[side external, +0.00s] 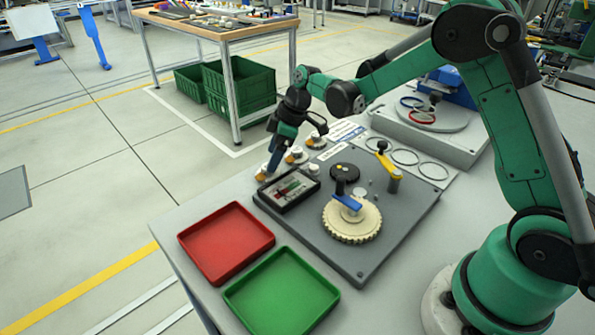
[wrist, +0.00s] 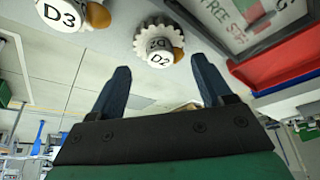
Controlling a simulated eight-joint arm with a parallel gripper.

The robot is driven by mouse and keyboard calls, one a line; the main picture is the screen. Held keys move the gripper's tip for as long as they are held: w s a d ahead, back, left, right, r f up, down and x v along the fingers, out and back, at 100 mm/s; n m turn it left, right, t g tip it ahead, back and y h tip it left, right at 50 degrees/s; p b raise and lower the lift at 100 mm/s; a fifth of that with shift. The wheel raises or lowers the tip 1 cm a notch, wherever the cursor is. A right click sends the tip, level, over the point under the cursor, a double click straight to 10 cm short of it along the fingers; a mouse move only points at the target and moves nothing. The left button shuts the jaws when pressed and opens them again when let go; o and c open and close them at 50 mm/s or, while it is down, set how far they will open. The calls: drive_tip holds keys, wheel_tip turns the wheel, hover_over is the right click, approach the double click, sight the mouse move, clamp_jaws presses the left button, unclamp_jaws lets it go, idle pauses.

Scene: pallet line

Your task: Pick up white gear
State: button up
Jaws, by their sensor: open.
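A small white gear (wrist: 144,40) with toothed edges and a "D2" label shows in the wrist view, just beyond the fingertips and roughly centred between them. A tan piece touches its right side. My gripper (wrist: 160,66) is open, with nothing between its two dark blue fingers. In the side view my gripper (side external: 273,163) points down at the left end of a row of small white-topped parts (side external: 297,153). Its fingers partly hide the part there. A larger cream gear (side external: 352,230) lies on the grey fixture plate (side external: 385,235) under a blue clamp.
A white part labelled "D3" (wrist: 62,14) is left of the gear in the wrist view. A framed panel (side external: 288,190) sits close to my gripper. Red (side external: 222,275) and green (side external: 262,325) trays stand at the front. A yellow-handled clamp (side external: 388,165) stands on the plate.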

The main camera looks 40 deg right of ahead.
drive_tip(key=shift+x, duration=1.6)
drive_tip(key=c, duration=0.9)
drive_tip(key=shift+o, duration=0.2)
drive_tip(key=shift+r, duration=0.1)
